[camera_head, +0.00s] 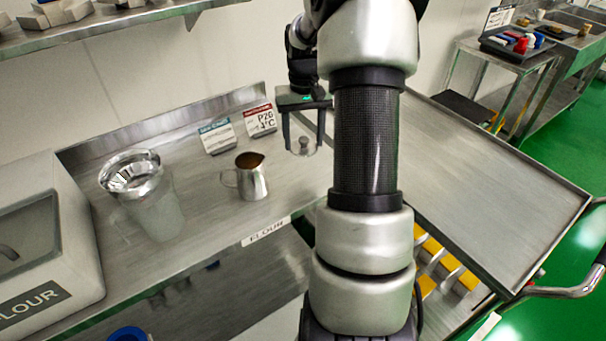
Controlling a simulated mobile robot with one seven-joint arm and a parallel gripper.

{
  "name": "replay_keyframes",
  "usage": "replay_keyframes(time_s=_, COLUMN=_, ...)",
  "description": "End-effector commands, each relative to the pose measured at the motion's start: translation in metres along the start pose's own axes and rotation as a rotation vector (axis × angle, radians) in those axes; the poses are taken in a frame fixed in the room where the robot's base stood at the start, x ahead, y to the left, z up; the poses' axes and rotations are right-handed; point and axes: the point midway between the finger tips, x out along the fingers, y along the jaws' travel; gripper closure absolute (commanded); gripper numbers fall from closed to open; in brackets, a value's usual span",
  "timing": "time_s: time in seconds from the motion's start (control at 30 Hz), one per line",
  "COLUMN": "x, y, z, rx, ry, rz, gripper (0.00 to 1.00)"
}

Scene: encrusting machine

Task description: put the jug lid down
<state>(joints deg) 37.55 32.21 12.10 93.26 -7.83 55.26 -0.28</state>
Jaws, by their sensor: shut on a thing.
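My gripper (304,146) points down over the steel bench, with its fingers shut on the knob of the jug lid (303,151). The lid is a small pale metal disc, partly hidden by the fingers and close to the arm's edge. I cannot tell whether it touches the bench or hangs just above it. The steel jug (253,184) stands upright to the left of my gripper, its top open and brown inside, its handle to the left. The lid is apart from the jug.
Two label cards (217,137) (261,120) stand behind the jug. A raised backsplash closes the rear. Bare bench shows around the jug. My arm hides the bench to the right.

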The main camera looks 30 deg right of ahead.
Motion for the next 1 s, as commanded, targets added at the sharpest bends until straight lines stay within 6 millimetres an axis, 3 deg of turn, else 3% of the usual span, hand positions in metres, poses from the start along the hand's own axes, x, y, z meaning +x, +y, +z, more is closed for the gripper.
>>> replay_keyframes(time_s=0.2, x=0.042, y=0.000, z=0.002, rx=-0.001, ry=-0.005, rz=-0.001, gripper=0.64)
replay_keyframes(time_s=0.43, x=0.061, y=0.000, z=0.001, rx=0.000, ry=-0.003, rz=0.000, gripper=0.64)
replay_keyframes(time_s=0.6, x=0.086, y=0.000, z=0.001, rx=0.000, ry=-0.004, rz=-0.002, gripper=0.64)
replay_keyframes(time_s=1.0, x=0.094, y=0.000, z=0.001, rx=0.000, ry=-0.002, rz=0.000, gripper=0.64)
